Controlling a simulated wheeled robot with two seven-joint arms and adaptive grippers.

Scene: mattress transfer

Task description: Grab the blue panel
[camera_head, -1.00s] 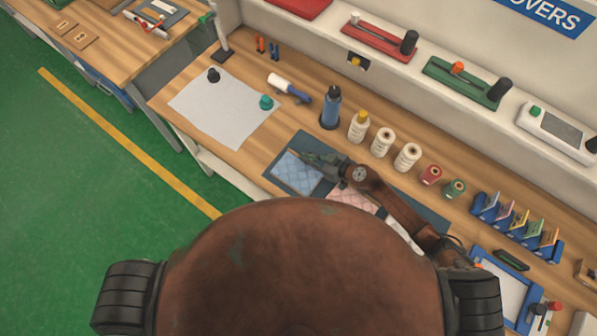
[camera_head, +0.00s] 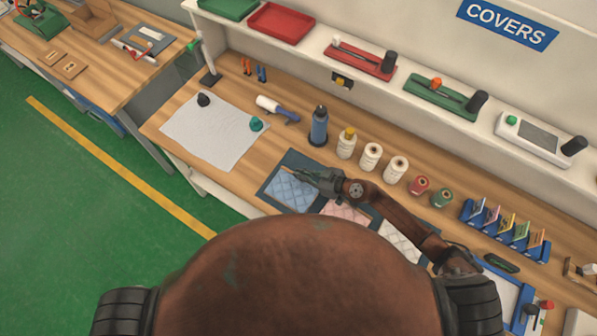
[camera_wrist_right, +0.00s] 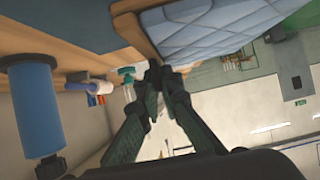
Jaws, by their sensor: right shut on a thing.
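The blue quilted panel (camera_head: 292,192) lies at the left end of a dark mat (camera_head: 272,176) on the wooden bench. My right gripper (camera_head: 290,171) is at the panel's far edge. In the right wrist view the panel (camera_wrist_right: 215,30) fills the top, and the gripper's fingertips (camera_wrist_right: 160,78) are shut on its edge. The exact grip is partly hidden by the fingers. My left gripper is not in view.
A pink panel (camera_head: 345,211) and a white panel (camera_head: 402,238) lie to the right on the mat. A blue bottle (camera_head: 319,128) and thread spools (camera_head: 371,156) stand behind. A grey sheet (camera_head: 212,135) is at left.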

